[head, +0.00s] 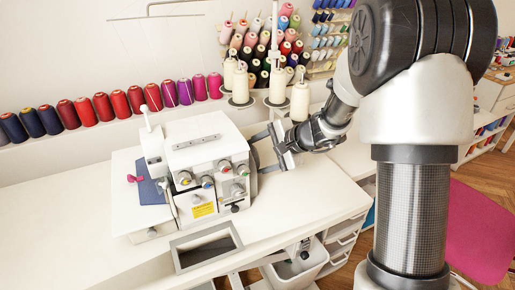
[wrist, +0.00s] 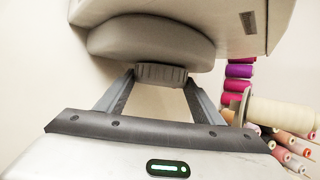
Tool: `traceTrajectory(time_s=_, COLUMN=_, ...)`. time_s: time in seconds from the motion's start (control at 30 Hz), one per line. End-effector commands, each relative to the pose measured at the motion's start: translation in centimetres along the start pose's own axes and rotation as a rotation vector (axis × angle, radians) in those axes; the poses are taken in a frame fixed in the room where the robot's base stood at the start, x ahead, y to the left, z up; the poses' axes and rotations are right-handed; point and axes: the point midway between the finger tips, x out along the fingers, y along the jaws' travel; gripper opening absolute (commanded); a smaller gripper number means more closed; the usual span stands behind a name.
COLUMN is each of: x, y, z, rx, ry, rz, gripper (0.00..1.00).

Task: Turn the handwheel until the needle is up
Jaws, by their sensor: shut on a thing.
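The white sewing machine (head: 208,150) stands on the table, its coloured dials facing me. Its handwheel is on the right side; in the wrist view it shows as a grey ribbed knob (wrist: 160,74) below a rounded grey housing (wrist: 150,40). My gripper (head: 256,156) reaches in from the right at the machine's side. In the wrist view my gripper's fingers (wrist: 160,82) stand on both sides of the ribbed knob and are shut on it. The needle is too small or hidden to make out, so its height cannot be told.
Cream thread cones (head: 300,101) stand close behind my gripper. A row of red and purple spools (head: 102,106) lines the back ledge. A grey-framed opening (head: 206,247) lies in front of the machine. The white table (head: 60,235) is clear at the left.

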Motion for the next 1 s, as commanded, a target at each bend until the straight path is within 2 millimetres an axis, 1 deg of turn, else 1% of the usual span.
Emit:
traceTrajectory(time_s=0.03, x=-0.67, y=-0.85, z=0.37, rx=0.010, ry=-0.003, rz=0.029, gripper=0.39)
traceTrajectory(time_s=0.13, x=-0.63, y=-0.91, z=0.33, rx=0.031, ry=-0.002, rz=0.077, gripper=0.39)
traceTrajectory(time_s=0.37, x=-0.26, y=-0.59, z=0.15, rx=0.061, ry=0.000, rz=0.149, gripper=0.39)
traceTrajectory(time_s=0.73, x=-0.02, y=-0.32, z=-0.01, rx=0.066, ry=0.002, rz=0.158, gripper=0.39)
traceTrajectory(time_s=0.77, x=-0.02, y=-0.32, z=-0.01, rx=0.066, ry=0.002, rz=0.158, gripper=0.63)
traceTrajectory(time_s=0.8, x=-0.02, y=-0.32, z=-0.01, rx=0.066, ry=0.002, rz=0.158, gripper=0.70)
traceTrajectory(time_s=0.87, x=-0.03, y=-0.32, z=-0.01, rx=0.066, ry=0.002, rz=0.158, gripper=0.80)
traceTrajectory(time_s=1.0, x=-0.03, y=-0.31, z=-0.01, rx=0.066, ry=0.002, rz=0.158, gripper=0.80)
